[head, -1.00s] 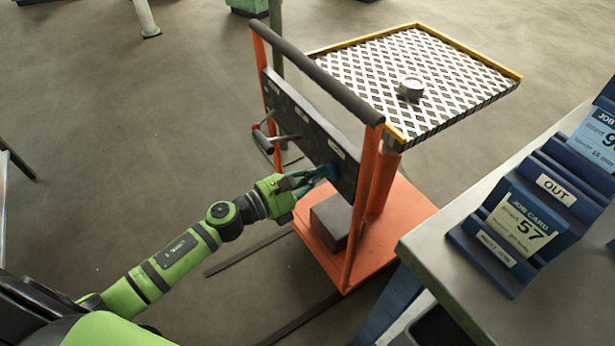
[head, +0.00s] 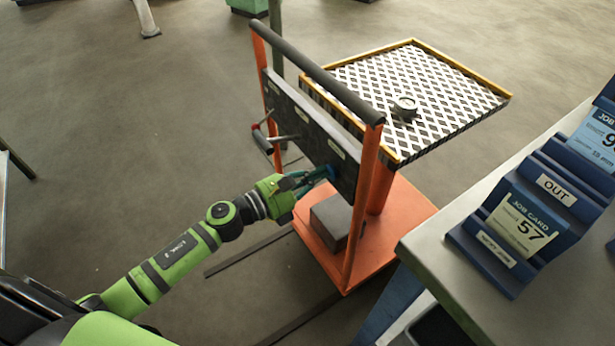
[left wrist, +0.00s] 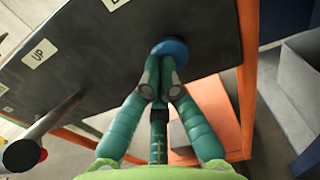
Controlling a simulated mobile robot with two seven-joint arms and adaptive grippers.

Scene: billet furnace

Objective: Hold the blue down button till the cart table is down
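The orange cart (head: 398,212) stands in the middle of the head view, with its table (head: 350,92), a patterned plate with a yellow rim, on a post behind the dark control panel (head: 300,125). The blue down button (left wrist: 170,48) is on the panel; its edge also shows in the head view (head: 331,172). My left gripper (left wrist: 160,78) has its green fingers closed together with the tips at the button, seemingly touching it; the fingers hide its lower part. The left gripper also shows in the head view (head: 318,176). My right gripper is not in view.
A lever with a dark handle (head: 262,142) sticks out of the panel left of my gripper. An UP label (left wrist: 40,53) is on the panel. A small round gauge (head: 405,106) lies on the cart table. A grey bench (head: 425,245) with blue card holders (head: 480,255) is at right.

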